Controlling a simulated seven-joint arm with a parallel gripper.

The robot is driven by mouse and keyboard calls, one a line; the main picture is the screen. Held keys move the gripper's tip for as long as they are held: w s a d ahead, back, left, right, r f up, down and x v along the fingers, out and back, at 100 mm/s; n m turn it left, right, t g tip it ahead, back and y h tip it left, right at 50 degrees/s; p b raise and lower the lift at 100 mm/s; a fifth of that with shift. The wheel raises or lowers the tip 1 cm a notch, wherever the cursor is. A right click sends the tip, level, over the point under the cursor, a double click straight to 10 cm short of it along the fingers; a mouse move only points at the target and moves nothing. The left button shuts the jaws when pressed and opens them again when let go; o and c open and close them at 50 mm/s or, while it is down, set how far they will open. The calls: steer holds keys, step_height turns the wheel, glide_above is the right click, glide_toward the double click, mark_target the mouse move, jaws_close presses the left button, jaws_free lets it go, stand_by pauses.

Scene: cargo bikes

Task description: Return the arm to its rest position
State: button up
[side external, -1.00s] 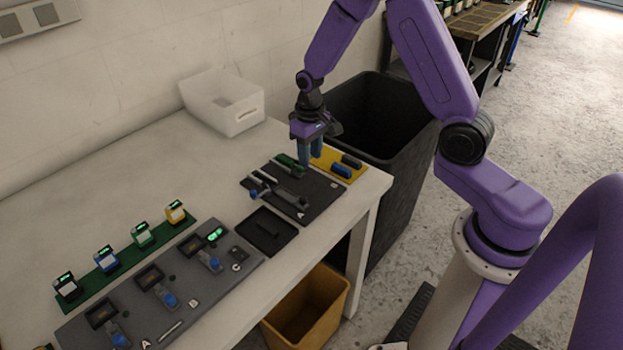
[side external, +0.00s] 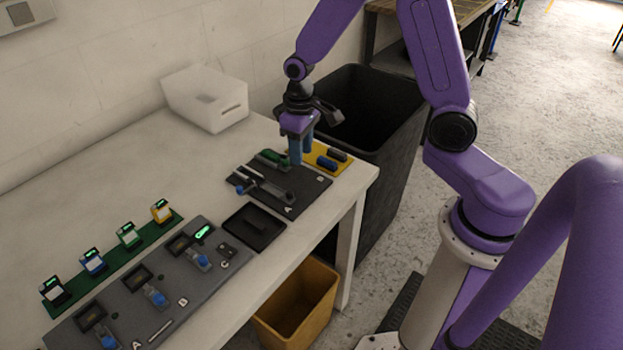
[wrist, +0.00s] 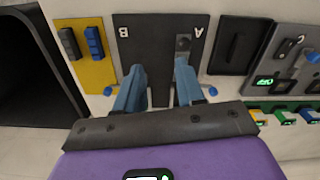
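My gripper (side external: 302,158) hangs fingers-down at the far right of the white table, above the dark board marked A and B (side external: 312,192). In the wrist view my gripper (wrist: 157,75) shows two blue fingers spread apart, with no object held between them. The fingers hide part of the board (wrist: 150,35) there. A green piece (side external: 272,158) and grey bar-like fittings lie on the board, left of the fingers in the side view. My arm reaches over from its base on the right, bent at the elbow.
A yellow pad (side external: 335,152) with a blue and a dark block lies beside the board. A black bin (side external: 385,150) stands off the table's end. A white box (side external: 205,97), black tray (side external: 255,228), grey panel (side external: 160,290) and green strip of small devices (side external: 110,268) share the table.

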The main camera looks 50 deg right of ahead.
steer(key=s+a+r+n, duration=0.2)
steer(key=s+r+n, duration=0.3)
steer(key=s, duration=0.7)
steer(key=s+a+r+n, duration=0.2)
steer(key=s+r+n, duration=0.3)
steer(key=s, duration=0.7)
steer(key=shift+s, duration=0.35)
